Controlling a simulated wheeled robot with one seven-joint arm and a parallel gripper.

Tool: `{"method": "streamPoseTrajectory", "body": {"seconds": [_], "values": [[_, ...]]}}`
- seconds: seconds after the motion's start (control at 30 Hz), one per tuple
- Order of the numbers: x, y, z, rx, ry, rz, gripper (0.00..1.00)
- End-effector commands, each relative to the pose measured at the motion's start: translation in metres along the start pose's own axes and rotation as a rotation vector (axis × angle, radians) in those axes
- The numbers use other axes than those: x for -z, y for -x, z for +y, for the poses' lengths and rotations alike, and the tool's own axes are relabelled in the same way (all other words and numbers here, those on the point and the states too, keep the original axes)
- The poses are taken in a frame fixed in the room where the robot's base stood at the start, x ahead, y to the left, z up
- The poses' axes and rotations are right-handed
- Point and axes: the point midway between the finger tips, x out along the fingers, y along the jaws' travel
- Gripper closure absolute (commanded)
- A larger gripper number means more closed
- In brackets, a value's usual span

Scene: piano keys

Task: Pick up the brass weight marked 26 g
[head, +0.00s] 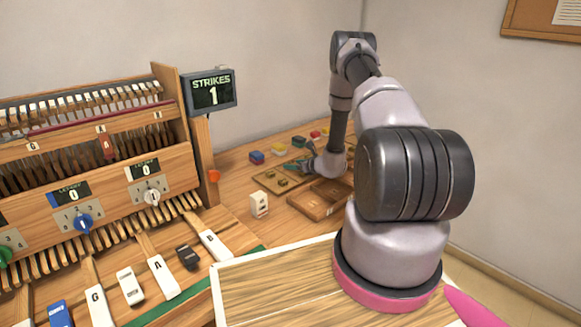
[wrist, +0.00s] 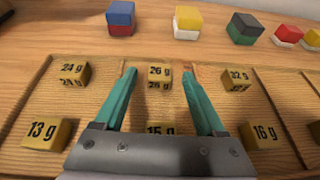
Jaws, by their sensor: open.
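The brass weight marked 26 g (wrist: 160,77) sits on a wooden tray (wrist: 110,157), in the far row, in the wrist view. My gripper (wrist: 160,75) is open, its teal fingers spread to either side of that weight. I cannot tell how high the fingers are above the tray. In the head view my gripper (head: 301,166) is over the small tray (head: 262,186) on the bench, and the 26 g weight cannot be made out there.
Weights marked 24 g (wrist: 73,74), 32 g (wrist: 237,79), 13 g (wrist: 47,133) and 16 g (wrist: 262,135) stand around it. One marked 15 g (wrist: 160,130) is partly hidden by my gripper. Coloured blocks (wrist: 187,22) line the back. An empty-looking wooden box (head: 317,203) is beside the tray.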

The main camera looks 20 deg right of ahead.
Motion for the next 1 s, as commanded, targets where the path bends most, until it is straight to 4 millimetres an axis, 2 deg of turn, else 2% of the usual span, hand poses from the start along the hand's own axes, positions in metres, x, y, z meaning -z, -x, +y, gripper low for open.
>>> {"method": "streamPoseTrajectory", "body": {"seconds": [0.1, 0.33, 0.47, 0.5, 0.53, 0.87, 1.0], "values": [[0.0, -0.009, 0.001, -0.001, 0.002, 0.0, 0.28], [0.0, -0.01, 0.001, -0.001, 0.001, 0.001, 0.28], [0.0, -0.01, 0.0, -0.001, 0.001, 0.0, 0.77], [0.0, -0.01, 0.0, -0.001, 0.001, 0.001, 0.93], [0.0, -0.01, 0.0, -0.001, 0.001, 0.0, 1.0], [-0.002, -0.009, 0.0, -0.001, 0.001, 0.0, 1.0], [-0.014, -0.004, 0.0, 0.0, 0.002, -0.002, 1.0]]}}
